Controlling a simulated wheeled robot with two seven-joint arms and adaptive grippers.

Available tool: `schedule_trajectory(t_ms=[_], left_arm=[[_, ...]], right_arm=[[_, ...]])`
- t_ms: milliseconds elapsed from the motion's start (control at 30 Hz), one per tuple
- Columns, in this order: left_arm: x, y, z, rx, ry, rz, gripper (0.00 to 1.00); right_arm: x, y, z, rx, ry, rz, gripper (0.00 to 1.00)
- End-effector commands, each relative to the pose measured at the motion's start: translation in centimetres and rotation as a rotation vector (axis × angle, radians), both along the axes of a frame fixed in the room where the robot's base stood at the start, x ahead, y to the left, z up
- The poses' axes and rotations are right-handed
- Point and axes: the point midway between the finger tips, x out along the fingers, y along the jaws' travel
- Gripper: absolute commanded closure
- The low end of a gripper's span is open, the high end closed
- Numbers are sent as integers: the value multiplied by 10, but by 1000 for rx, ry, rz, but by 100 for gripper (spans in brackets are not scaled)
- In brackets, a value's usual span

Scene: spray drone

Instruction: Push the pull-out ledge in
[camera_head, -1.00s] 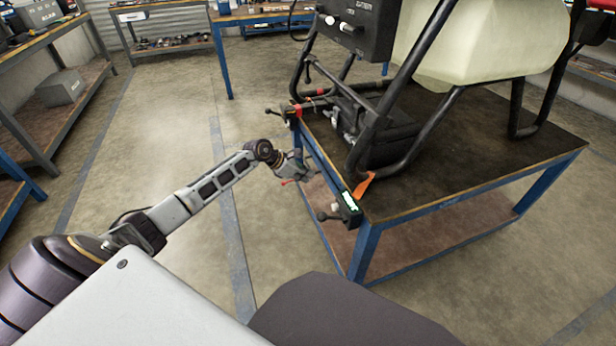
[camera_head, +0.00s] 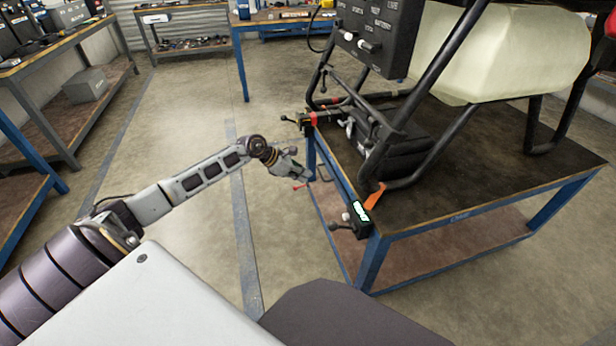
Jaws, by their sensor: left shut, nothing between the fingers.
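A blue-framed table (camera_head: 460,215) with a dark top stands at the right. The pull-out ledge cannot be clearly told from the rest of the table's left side, where small dark parts and handles stick out. My left gripper (camera_head: 304,181) is shut and empty, small in the picture. It is beside that left side, below the level of the top, between the two corner fittings. Whether it touches anything there cannot be told. My right gripper is not in view.
A black tubular frame (camera_head: 440,60) with a pale tank (camera_head: 500,50) stands on the table. The floor left of the table is clear.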

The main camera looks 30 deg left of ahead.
Motion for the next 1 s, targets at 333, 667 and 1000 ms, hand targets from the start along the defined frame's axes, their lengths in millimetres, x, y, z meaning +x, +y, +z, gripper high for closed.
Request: schedule_trajectory(t_ms=[333,667,1000], left_arm=[[-9,7,12,-1,-1,0,100],[-9,7,12,0,0,0,100],[-8,3,12,-15,-6,2,100]], right_arm=[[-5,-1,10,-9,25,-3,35],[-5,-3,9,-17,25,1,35],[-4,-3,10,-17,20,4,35]])
